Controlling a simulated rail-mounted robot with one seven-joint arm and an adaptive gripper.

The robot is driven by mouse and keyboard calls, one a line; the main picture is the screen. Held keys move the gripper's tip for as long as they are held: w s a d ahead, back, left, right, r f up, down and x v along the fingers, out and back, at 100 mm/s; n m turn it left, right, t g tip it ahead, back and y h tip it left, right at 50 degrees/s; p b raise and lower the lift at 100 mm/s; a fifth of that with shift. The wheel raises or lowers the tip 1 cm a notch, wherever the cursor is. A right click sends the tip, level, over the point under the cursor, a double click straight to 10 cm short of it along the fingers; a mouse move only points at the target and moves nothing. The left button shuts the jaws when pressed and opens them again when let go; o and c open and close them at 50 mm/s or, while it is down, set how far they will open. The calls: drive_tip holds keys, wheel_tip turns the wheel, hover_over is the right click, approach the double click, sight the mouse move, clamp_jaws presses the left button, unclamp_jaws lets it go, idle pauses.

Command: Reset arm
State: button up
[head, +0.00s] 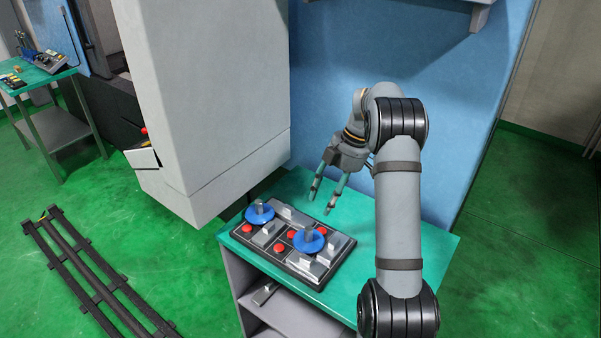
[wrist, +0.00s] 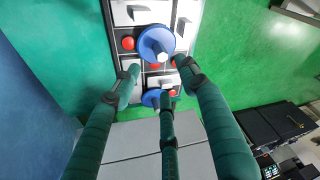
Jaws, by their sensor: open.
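My gripper (head: 320,205) is open and empty, with its teal fingers pointing down above the far side of a dark tray (head: 300,274). In the wrist view its three fingers (wrist: 160,76) are spread, with nothing between them in contact. The tray holds a left blue disc (head: 251,217) and a right blue disc (head: 300,244), each with a grey post standing up from it. Red round pieces (head: 279,249) and grey metal blocks (head: 294,215) lie in its compartments. In the wrist view, the fingers partly hide one blue disc (wrist: 150,97).
The tray sits on a green-topped cabinet (head: 400,250) with an open shelf below. A large grey machine housing (head: 205,80) stands at the left and a blue panel (head: 320,110) behind. Black rails (head: 95,275) lie on the floor. A second green table (head: 45,80) stands far left.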

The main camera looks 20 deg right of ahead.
sight(312, 229)
drive_tip(key=p+x, duration=0.2)
drive_tip(key=x, duration=1)
drive_tip(key=shift+f+p, duration=0.2)
drive_tip(key=shift+p, duration=0.1)
wheel_tip(312, 229, up, 3)
drive_tip(key=shift+w+f+b, duration=0.1)
drive_tip(key=shift+f+b, duration=0.1)
drive_tip(key=shift+b, duration=0.4)
drive_tip(key=shift+r, duration=0.4)
